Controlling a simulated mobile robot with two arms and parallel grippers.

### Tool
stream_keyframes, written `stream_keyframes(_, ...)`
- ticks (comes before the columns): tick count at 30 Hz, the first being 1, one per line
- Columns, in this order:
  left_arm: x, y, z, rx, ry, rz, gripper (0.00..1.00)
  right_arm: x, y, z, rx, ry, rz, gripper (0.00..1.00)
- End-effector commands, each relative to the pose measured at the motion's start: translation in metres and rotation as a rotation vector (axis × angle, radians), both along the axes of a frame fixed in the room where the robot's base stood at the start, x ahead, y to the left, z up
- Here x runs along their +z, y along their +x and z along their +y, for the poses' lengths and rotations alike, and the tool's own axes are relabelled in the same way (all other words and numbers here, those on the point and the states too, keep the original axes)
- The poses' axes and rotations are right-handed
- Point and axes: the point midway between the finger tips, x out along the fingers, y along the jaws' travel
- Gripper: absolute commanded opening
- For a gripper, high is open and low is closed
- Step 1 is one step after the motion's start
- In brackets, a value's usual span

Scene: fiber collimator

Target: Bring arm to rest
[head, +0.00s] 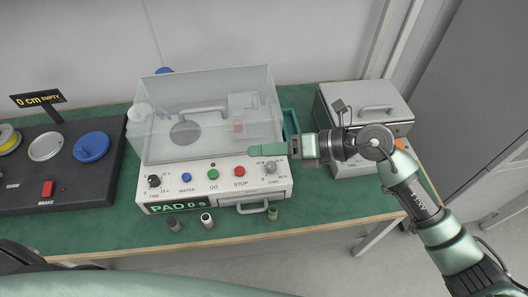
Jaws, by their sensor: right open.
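My right arm (415,190) comes in from the right side of the head view and bends over the grey box. My right gripper (262,151) is open and points left, with no object visible in it. It appears over the upper right of the white polishing machine's control panel (226,176), in front of the clear cover's lower edge. Whether it touches the machine cannot be told. My left gripper is not in view.
The machine's clear cover (205,105) is down. A grey box with a handle (372,101) stands under my right arm. A black spool unit (55,178) is at left. Small cylinders (173,224) stand along the front of the green bench (330,215).

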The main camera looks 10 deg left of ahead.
Motion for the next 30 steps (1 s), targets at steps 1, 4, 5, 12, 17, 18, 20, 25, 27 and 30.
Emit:
stream_keyframes(1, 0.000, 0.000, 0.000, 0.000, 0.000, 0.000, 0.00, 0.003, 0.000, 0.002, -0.006, 0.020, 0.003, 0.49)
stream_keyframes(4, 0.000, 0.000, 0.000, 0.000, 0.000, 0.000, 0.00, 0.007, -0.001, 0.004, -0.013, 0.041, 0.008, 0.49)
stream_keyframes(5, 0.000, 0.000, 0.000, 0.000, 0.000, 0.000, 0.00, 0.008, -0.001, 0.004, -0.014, 0.046, 0.009, 0.49)
stream_keyframes(12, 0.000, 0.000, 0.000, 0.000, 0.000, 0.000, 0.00, 0.009, -0.001, 0.005, -0.015, 0.050, 0.009, 0.49)
stream_keyframes(17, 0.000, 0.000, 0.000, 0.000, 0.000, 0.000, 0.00, 0.009, -0.001, 0.004, -0.015, 0.049, 0.008, 0.49)
stream_keyframes(18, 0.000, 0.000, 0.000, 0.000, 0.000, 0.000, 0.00, 0.009, -0.001, 0.004, -0.015, 0.049, 0.008, 0.49)
stream_keyframes(20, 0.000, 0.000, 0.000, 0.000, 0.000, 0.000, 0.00, 0.009, -0.001, 0.004, -0.015, 0.049, 0.008, 0.49)
stream_keyframes(25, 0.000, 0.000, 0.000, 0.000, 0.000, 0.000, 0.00, 0.025, -0.003, 0.012, -0.044, 0.145, 0.030, 0.49)
stream_keyframes(27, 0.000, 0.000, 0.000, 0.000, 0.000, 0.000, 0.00, 0.050, -0.004, 0.018, -0.099, 0.286, 0.065, 0.49)
stream_keyframes(30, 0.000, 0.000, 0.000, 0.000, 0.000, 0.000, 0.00, 0.102, 0.005, 0.012, -0.243, 0.574, 0.159, 0.49)
